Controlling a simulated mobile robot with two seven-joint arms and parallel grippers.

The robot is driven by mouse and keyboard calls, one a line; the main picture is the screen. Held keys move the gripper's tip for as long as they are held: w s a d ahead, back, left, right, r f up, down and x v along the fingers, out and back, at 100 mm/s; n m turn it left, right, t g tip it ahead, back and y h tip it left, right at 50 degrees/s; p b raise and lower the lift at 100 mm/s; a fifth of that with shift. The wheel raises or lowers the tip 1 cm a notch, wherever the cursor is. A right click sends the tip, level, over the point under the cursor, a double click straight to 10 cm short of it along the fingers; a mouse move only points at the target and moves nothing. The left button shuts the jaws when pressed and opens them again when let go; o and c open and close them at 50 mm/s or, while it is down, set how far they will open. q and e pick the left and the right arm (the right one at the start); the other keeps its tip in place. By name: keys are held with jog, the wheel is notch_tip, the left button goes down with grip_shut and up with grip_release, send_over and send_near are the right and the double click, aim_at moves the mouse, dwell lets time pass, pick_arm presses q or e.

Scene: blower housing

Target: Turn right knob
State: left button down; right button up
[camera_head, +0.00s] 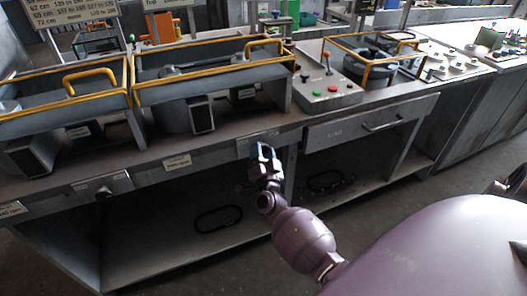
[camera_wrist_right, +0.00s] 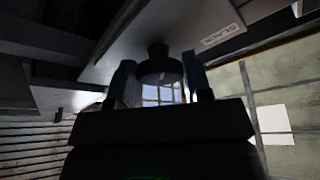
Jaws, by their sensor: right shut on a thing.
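The right knob is a dark round knob (camera_wrist_right: 158,66) under a metal plate in the right wrist view. My right gripper (camera_wrist_right: 158,80) has one finger on each side of the knob and is shut on it. In the head view my right gripper (camera_head: 264,156) reaches the small metal plate (camera_head: 258,140) on the bench front and hides the knob there. A second dark knob (camera_head: 104,192) sits on another front plate at the left, away from my gripper. How far the held knob is turned cannot be seen. My left gripper is not in view.
The grey bench carries blower housings with yellow rails (camera_head: 207,72) and a control box (camera_head: 325,90) with coloured buttons. A drawer (camera_head: 368,123) is right of my gripper. The lower shelf (camera_head: 150,258) holds dark rings. Floor space in front is partly covered by my arm.

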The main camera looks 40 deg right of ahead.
dwell(0.4)
jog(key=o, duration=0.9)
jog(key=v, duration=1.1)
